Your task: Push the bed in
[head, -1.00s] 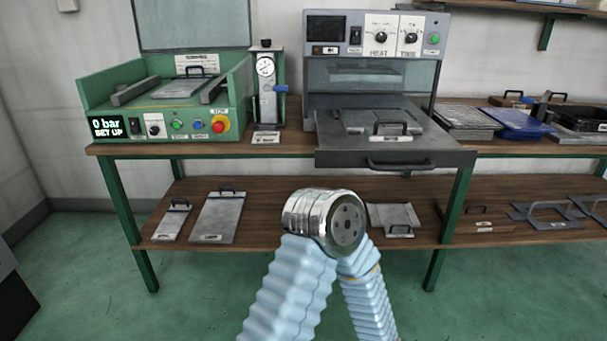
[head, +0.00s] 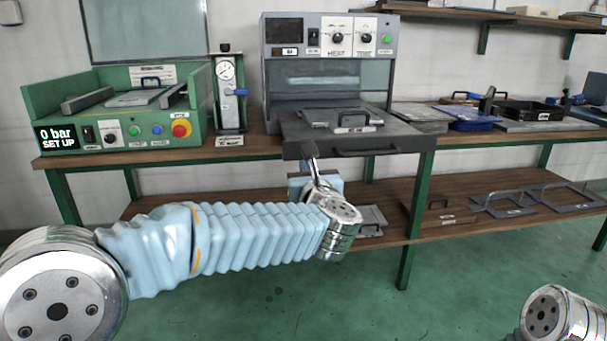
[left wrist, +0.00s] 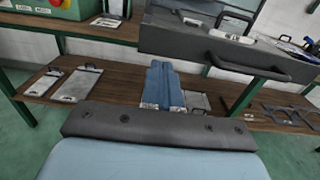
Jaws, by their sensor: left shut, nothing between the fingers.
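The bed (head: 290,128) is a dark grey sliding plate that sticks out from the front of the grey heat machine (head: 325,50). Its front has a dark bar handle (head: 365,151), and a pale plate with a handle (head: 350,124) lies on top. My left gripper (head: 310,150) is shut and empty, its tip overlapping the bed's front left edge in the head view. In the left wrist view its blue fingers (left wrist: 162,72) are together, with the bed's front (left wrist: 200,48) above and to the right. I cannot tell whether they touch. My right gripper is out of view.
A green press (head: 120,110) and a gauge stand (head: 228,95) stand left of the machine. Blue and black trays (head: 530,110) lie to its right. The lower shelf (head: 460,185) holds several metal plates. The floor in front is clear.

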